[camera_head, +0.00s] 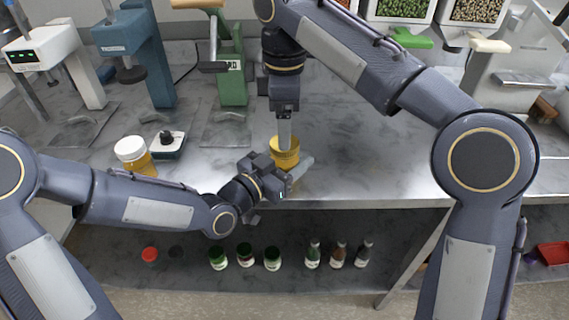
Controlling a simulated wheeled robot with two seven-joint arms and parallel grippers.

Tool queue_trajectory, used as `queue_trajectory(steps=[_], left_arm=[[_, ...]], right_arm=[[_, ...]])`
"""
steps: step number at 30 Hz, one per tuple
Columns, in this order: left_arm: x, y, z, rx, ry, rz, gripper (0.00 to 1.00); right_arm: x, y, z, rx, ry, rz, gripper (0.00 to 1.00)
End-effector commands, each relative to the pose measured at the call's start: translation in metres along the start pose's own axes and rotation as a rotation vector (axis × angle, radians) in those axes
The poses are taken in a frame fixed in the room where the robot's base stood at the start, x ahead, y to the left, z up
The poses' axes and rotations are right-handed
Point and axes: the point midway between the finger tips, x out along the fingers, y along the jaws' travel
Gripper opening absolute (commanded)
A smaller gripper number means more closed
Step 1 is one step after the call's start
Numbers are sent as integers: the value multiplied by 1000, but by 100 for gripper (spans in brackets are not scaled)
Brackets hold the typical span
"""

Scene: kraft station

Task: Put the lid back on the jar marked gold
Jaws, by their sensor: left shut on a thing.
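A gold-yellow jar (283,158) stands near the front edge of the marble counter, in the middle of the view. My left gripper (298,174) is low at the jar's front side and shut on it. My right gripper (285,134) points straight down at the jar's top from above. Its fingers show edge-on, so I cannot tell whether they are open or shut on a lid. The marking on this jar is hidden. A second jar, amber with a white lid (131,148), stands apart at the left on the counter.
A small dark-topped device (168,143) sits beside the white-lidded jar. White, blue and green machines (233,75) line the back left. Several small bottles (313,256) stand on the lower shelf. The counter (365,160) right of the jar is clear.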

Motion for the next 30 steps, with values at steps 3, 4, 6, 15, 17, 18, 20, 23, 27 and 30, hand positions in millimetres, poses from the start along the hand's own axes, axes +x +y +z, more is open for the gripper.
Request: queue_trajectory(steps=[3, 4, 6, 15, 17, 18, 20, 23, 27, 30], left_arm=[[0, 0, 0, 0, 2, 0, 0], [0, 0, 0, 0, 2, 0, 0], [0, 0, -1, 0, 2, 0, 0], [0, 0, -1, 0, 2, 0, 0], [0, 0, -1, 0, 2, 0, 0], [0, 0, -1, 0, 2, 0, 0], [0, 0, -1, 0, 2, 0, 65], [0, 0, 0, 0, 1, 0, 78], [0, 0, 0, 0, 1, 0, 83], [0, 0, 0, 0, 1, 0, 83]], right_arm=[[-19, 0, -1, 0, 2, 2, 78], [-22, 0, -1, 0, 1, 2, 78], [-29, 0, -1, 0, 1, 2, 78], [-36, 0, 0, -1, -1, -1, 78], [-36, 0, 0, -1, -1, -1, 78], [-36, 0, 0, -1, -1, -1, 78], [-36, 0, 0, -1, -1, -1, 78], [-36, 0, 0, -1, 0, 0, 78], [-36, 0, 0, -1, 0, 0, 78], [-36, 0, 0, 0, 0, 0, 78]])
